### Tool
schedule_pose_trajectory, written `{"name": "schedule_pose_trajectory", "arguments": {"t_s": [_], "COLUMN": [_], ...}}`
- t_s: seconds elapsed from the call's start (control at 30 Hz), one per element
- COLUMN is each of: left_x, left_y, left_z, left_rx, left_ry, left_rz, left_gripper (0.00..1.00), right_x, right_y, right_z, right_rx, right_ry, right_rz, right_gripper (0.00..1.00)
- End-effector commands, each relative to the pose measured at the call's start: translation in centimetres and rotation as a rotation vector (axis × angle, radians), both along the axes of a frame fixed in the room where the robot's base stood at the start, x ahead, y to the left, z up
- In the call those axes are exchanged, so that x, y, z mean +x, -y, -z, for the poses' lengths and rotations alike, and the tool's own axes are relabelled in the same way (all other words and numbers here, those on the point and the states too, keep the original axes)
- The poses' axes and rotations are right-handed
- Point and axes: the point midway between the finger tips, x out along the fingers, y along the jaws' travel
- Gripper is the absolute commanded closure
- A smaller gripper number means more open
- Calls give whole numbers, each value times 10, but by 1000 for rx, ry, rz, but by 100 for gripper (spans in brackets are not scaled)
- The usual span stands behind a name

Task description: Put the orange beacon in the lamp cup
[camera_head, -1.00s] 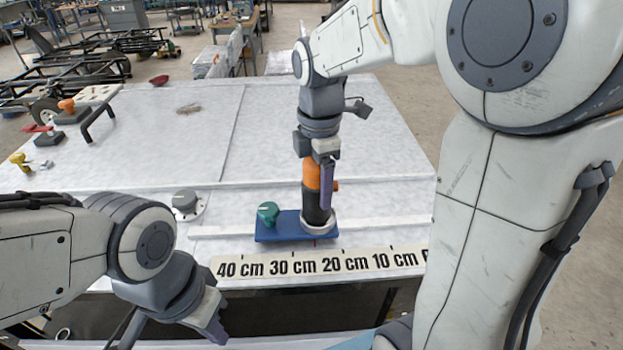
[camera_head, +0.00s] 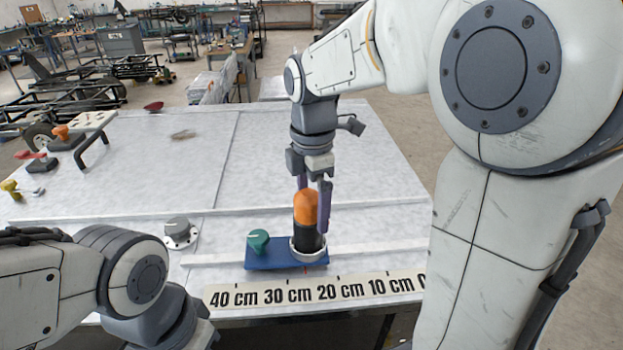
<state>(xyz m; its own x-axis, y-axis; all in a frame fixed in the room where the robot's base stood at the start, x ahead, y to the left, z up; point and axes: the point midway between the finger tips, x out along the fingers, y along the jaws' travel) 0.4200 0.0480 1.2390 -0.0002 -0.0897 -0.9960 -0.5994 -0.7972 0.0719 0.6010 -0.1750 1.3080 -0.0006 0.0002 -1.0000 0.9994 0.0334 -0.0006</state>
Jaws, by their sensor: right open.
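The orange beacon (camera_head: 305,207) with a black lower body (camera_head: 307,239) stands upright in the pale ring-shaped lamp cup (camera_head: 308,255) at the right end of a blue base (camera_head: 270,259). My right gripper (camera_head: 314,208) is above it, its purple fingers open on either side of the orange top. The beacon's bottom is hidden inside the cup. My left arm is at the lower left; its gripper fingers are out of the picture.
A green knob (camera_head: 258,240) sits on the left of the blue base. A ruler strip (camera_head: 316,291) lies in front. A grey round fitting (camera_head: 178,232) is to the left.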

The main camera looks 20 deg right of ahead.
Motion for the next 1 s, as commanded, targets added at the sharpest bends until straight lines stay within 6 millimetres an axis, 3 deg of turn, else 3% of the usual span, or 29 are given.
{"name": "schedule_pose_trajectory", "arguments": {"t_s": [0.2, 0.4, 1.0], "left_x": [0, 0, 0], "left_y": [0, 0, 0], "left_z": [8, 10, 10], "left_rx": [0, 0, 0], "left_ry": [0, 0, 0], "left_rz": [-1, -2, -2], "left_gripper": [100, 100, 100], "right_x": [2, 1, 0], "right_y": [0, 0, 0], "right_z": [-47, -75, -83], "right_rx": [0, 0, 0], "right_ry": [7, 2, 0], "right_rz": [0, 0, 0], "right_gripper": [0, 0, 0]}}
